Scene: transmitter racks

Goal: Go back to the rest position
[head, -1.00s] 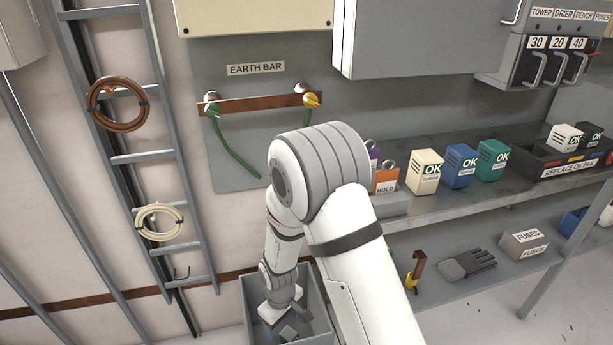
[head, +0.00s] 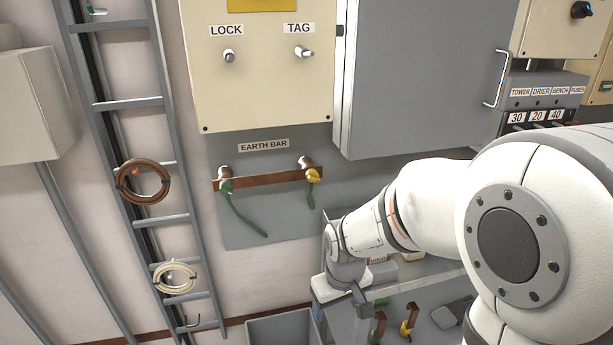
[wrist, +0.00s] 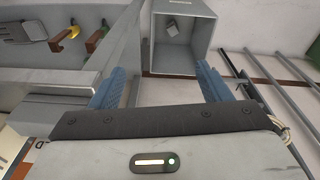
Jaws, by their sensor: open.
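My gripper (wrist: 162,84) shows in the wrist view with its two blue fingers spread wide apart and nothing between them. In the head view my gripper (head: 360,303) is at the end of my bent arm, pointing down, in front of the bench at lower middle. Its fingertips are hard to make out there. The open grey bin (wrist: 181,68) lies beyond the fingers in the wrist view, with a small grey block (wrist: 172,27) inside. In the head view only the bin's upper part (head: 280,328) shows at the bottom edge.
The earth bar (head: 265,180) with green leads is on the wall panel behind my arm. A ladder (head: 148,140) with brown and cream coils stands left. Space left of my gripper looks clear.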

